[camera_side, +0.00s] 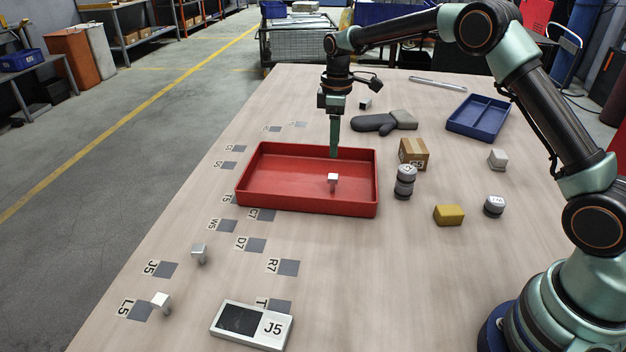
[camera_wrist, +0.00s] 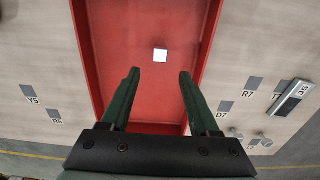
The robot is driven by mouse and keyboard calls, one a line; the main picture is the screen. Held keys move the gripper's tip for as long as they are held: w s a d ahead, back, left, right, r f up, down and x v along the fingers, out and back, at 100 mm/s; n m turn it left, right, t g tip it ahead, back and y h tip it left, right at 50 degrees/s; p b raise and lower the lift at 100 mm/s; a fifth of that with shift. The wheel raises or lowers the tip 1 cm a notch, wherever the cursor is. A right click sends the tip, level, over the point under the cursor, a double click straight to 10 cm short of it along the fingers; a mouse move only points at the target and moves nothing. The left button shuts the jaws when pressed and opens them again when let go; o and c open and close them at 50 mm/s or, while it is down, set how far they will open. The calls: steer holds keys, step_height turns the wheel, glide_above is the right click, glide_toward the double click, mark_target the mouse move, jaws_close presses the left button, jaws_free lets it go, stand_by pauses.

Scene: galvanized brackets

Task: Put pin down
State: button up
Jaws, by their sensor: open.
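My gripper (camera_side: 333,150) points down over the back part of the red tray (camera_side: 306,208). In the wrist view the two fingers of my gripper (camera_wrist: 159,76) stand apart with nothing between them. A small silver bracket-like piece (camera_side: 333,178) stands in the red tray, in front of the gripper in the side view. In the wrist view a pale square top (camera_wrist: 160,55) shows on the red tray floor, beyond the fingertips. I cannot tell a separate pin from these small pieces. A display block (camera_side: 252,325) reads J5.
Silver pieces stand by the J5 square (camera_side: 199,252) and on the L5 square (camera_side: 160,300). Right of the tray are a cardboard box (camera_side: 414,153), a stacked grey cylinder (camera_side: 405,182), a yellow block (camera_side: 449,214) and a blue tray (camera_side: 479,132). A dark mitt (camera_side: 375,123) lies behind.

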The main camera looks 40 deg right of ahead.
steer(key=s+a+r+m+t, duration=0.1)
steer(key=s+r+m+t, duration=0.25)
steer(key=s+r, duration=0.8)
steer(key=s+a+m+t, duration=0.1)
steer(key=s+m, duration=0.4)
steer(key=s, duration=0.8)
steer(key=shift+s+r+t, duration=0.35)
steer(key=shift+r+t, duration=0.1)
steer(key=shift+t, duration=0.1)
